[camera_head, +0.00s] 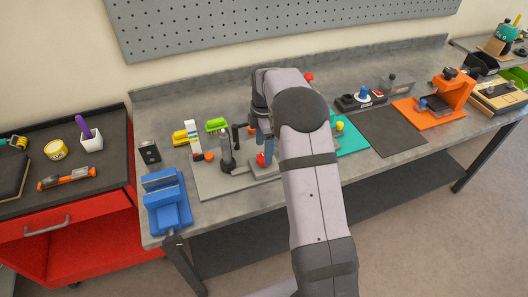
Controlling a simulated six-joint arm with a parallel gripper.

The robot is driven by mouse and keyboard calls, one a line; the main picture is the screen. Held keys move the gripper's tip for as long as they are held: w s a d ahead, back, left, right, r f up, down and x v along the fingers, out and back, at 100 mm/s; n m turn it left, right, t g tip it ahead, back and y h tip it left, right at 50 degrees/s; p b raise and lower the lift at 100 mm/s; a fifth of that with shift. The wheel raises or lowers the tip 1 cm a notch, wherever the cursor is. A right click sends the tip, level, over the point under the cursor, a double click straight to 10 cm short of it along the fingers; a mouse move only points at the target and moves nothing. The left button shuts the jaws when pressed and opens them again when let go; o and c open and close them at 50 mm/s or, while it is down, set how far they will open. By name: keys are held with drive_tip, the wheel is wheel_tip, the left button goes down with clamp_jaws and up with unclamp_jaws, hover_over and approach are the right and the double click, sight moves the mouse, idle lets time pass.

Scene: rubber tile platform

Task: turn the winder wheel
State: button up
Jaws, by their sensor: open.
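I cannot pick out the winder wheel with certainty. A red round knob (261,160) sits at a grey block on a light grey board (215,188), partly hidden by my gripper. A dark upright post (226,152) stands on the same board, left of the knob. My gripper (263,150) points down over the board at the red knob. Its fingers are open and small in view, and I cannot tell whether they touch the knob. My arm hides the board's right part and whatever stands behind it.
A blue vise (168,208) sits at the bench's front left. Yellow blocks (181,138) and a green piece (216,125) lie behind the board. To the right are a teal mat (351,139), a bare dark mat (392,132), a black control box (350,104) and an orange press (452,92).

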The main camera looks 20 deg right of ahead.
drive_tip(key=shift+f+p, duration=0.45)
drive_tip(key=shift+f, duration=1.3)
drive_tip(key=shift+c, duration=0.4)
drive_tip(key=c, duration=1)
drive_tip(key=shift+m, duration=0.4)
